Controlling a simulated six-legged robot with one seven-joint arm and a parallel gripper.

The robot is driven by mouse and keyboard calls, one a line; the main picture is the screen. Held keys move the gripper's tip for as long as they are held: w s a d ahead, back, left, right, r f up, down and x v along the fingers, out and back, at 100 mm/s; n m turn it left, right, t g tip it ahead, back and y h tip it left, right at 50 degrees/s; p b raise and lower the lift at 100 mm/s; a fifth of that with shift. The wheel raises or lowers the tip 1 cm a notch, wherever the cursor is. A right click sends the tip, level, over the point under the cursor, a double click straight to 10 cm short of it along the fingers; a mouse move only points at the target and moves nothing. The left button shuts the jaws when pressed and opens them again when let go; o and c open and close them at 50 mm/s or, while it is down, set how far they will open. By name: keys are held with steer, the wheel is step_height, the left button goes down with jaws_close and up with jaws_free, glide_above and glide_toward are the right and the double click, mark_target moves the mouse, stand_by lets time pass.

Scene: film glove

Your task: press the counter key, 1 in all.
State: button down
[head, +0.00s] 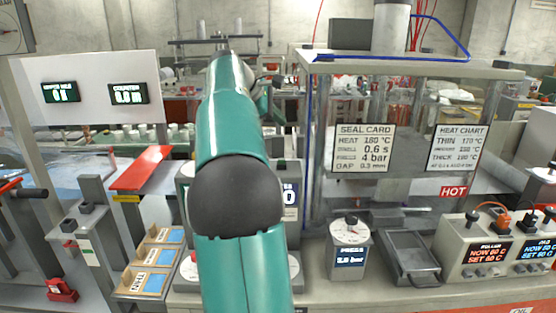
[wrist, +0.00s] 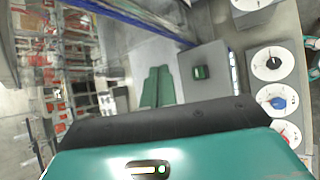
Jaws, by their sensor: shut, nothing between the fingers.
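In the wrist view, my gripper (wrist: 158,86) shows as two green fingers lying side by side, shut and empty. A grey box (wrist: 214,100) is just to the right of the fingers, with a small dark-green square (wrist: 201,72) on its face. The square looks like a key, but I cannot read a label on it. A gap shows between fingertips and square in the picture; I cannot tell their depth apart. In the head view, my arm covers most of a box with a dark display (head: 290,199) reading 0. The gripper's fingertips are not clear there.
White dials (wrist: 272,64) stand right of the grey box. A glass-sided station (head: 390,65) with a HOT sign (head: 454,192) is right of my arm. A pressure dial (head: 349,231) and a grey tray (head: 409,257) sit at front. A red lever plate (head: 141,168) is left.

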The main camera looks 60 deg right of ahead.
stand_by(0.3)
steer(key=shift+f, duration=4.35)
steer(key=shift+f, duration=0.1)
steer(key=shift+f, duration=0.35)
steer(key=shift+f, duration=0.5)
steer(key=shift+r, duration=0.95)
steer(key=shift+r, duration=2.5)
